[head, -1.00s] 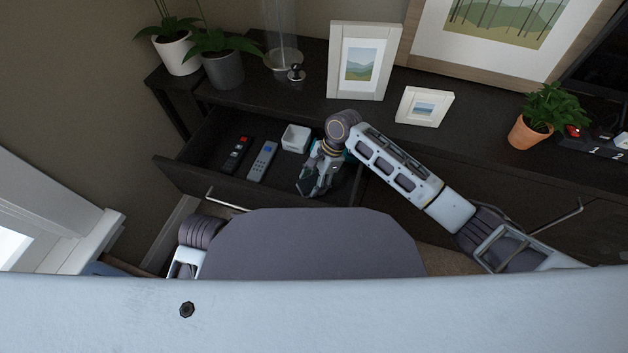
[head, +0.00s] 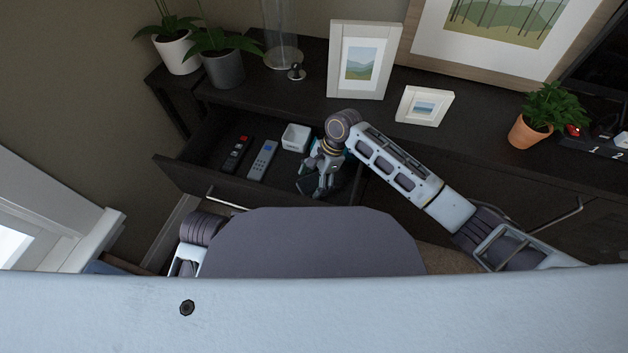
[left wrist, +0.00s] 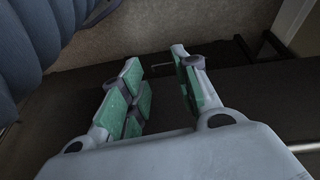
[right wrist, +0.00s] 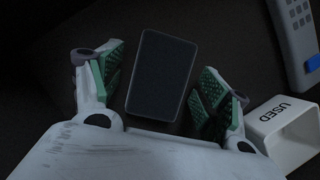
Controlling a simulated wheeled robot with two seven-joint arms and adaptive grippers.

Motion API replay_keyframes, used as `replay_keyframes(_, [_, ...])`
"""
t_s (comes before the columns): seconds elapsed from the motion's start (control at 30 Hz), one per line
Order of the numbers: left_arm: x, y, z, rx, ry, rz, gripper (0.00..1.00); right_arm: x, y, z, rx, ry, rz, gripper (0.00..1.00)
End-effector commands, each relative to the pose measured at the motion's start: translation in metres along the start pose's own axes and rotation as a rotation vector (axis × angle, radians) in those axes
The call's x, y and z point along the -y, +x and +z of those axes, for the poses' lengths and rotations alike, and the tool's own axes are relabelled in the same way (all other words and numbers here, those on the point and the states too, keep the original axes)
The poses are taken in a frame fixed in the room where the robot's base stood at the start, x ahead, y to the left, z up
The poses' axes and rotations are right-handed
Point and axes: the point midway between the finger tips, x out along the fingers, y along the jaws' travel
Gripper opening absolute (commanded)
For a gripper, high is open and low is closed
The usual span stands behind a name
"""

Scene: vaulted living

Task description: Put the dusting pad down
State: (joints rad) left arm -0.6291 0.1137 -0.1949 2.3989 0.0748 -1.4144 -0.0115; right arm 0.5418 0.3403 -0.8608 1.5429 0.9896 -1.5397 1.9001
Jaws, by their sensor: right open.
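A dark, flat, rounded rectangular item, which I take to be the dusting pad (right wrist: 160,75), lies between the spread fingers of my right gripper (right wrist: 158,88) in the right wrist view. A narrow gap shows on each side of it, so the fingers do not grip it. In the head view my right gripper (head: 325,182) points down into the open drawer (head: 205,178), at its right part, and partly hides the pad. My left gripper (left wrist: 163,88) has its green-padded fingers apart with nothing between them. It is hidden in the head view.
The drawer also holds a black remote (head: 237,155), a grey remote (head: 263,160) and a small white box (head: 296,138) marked USED, close to my right fingers. Plants, picture frames (head: 424,106) and a glass cylinder stand on the dark cabinet top (head: 460,140).

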Motion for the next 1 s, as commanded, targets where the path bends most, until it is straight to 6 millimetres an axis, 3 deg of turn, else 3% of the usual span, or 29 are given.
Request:
replay_keyframes(0.3, [0.001,-0.009,0.004,0.026,-0.001,-0.011,0.31,0.000,-0.035,0.001,-0.001,0.000,-0.001,0.76])
replay_keyframes(0.8, [0.011,0.026,0.015,0.095,-0.006,-0.031,0.31,0.001,-0.102,0.001,-0.001,0.000,-0.002,0.76])
replay_keyframes(1.0, [0.013,0.033,0.019,0.108,-0.008,-0.035,0.31,0.001,-0.118,0.001,0.000,0.000,-0.001,0.76])
